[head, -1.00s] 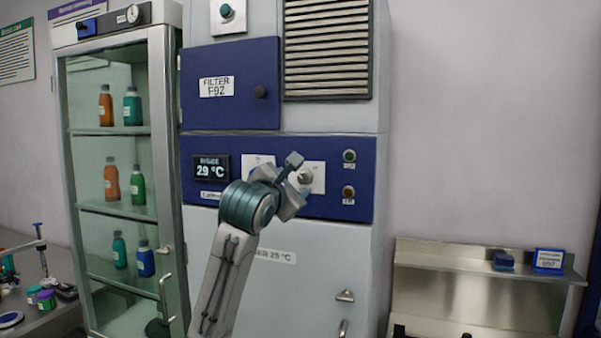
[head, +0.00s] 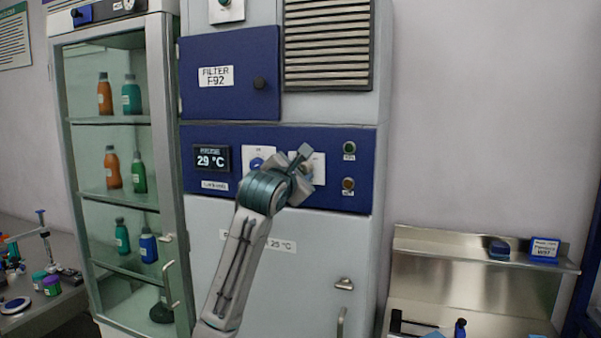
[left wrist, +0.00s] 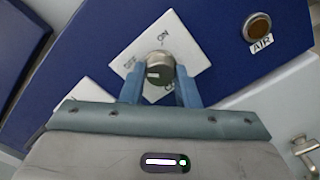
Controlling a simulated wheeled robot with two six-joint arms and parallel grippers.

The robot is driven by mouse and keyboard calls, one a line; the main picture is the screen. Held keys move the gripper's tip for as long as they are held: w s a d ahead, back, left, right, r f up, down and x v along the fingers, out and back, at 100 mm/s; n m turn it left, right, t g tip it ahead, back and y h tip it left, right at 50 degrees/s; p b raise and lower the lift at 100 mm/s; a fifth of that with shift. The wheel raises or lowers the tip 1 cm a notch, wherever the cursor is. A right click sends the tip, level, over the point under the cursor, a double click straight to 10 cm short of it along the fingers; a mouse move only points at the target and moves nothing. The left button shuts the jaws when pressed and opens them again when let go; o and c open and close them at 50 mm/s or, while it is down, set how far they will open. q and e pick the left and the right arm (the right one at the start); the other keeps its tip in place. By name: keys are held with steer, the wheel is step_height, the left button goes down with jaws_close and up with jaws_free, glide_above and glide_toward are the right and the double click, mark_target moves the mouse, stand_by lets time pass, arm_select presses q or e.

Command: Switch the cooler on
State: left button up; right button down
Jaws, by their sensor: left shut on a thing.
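The cooler (head: 330,255) is a tall grey cabinet with a blue control panel (head: 225,137). Its display (head: 211,158) reads 29 °C. A white switch plate (head: 319,170) on the panel is partly hidden by my left gripper (head: 303,166). In the left wrist view, this plate (left wrist: 187,45) carries a round metal knob (left wrist: 159,68) with a pale mark, and "ON" is printed above it. The blue fingers of my left gripper (left wrist: 158,86) are shut on the knob, one on each side. The knob is hidden in the head view. My right gripper is not in view.
A second plate with a blue knob (head: 257,163) sits left of my gripper. A green lamp (head: 349,147) and an amber lamp (head: 348,184) are at the right. A glass-door cabinet (head: 168,150) stands left; a steel shelf (head: 430,240) is at right.

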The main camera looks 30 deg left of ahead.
arm_select(q)
steer(key=shift+m, duration=0.5)
steer(key=m+b, duration=0.1)
steer(key=m, duration=0.2)
steer(key=shift+f, duration=0.1)
steer(key=m+b, duration=0.1)
steer(key=m, duration=0.3)
steer(key=shift+m, duration=0.3)
steer(key=m, duration=0.3)
steer(key=shift+m, duration=0.3)
steer(key=m, duration=0.3)
steer(key=shift+m, duration=1.3)
steer(key=o, duration=1)
steer(key=shift+p, duration=0.3)
steer(key=shift+c, duration=0.2)
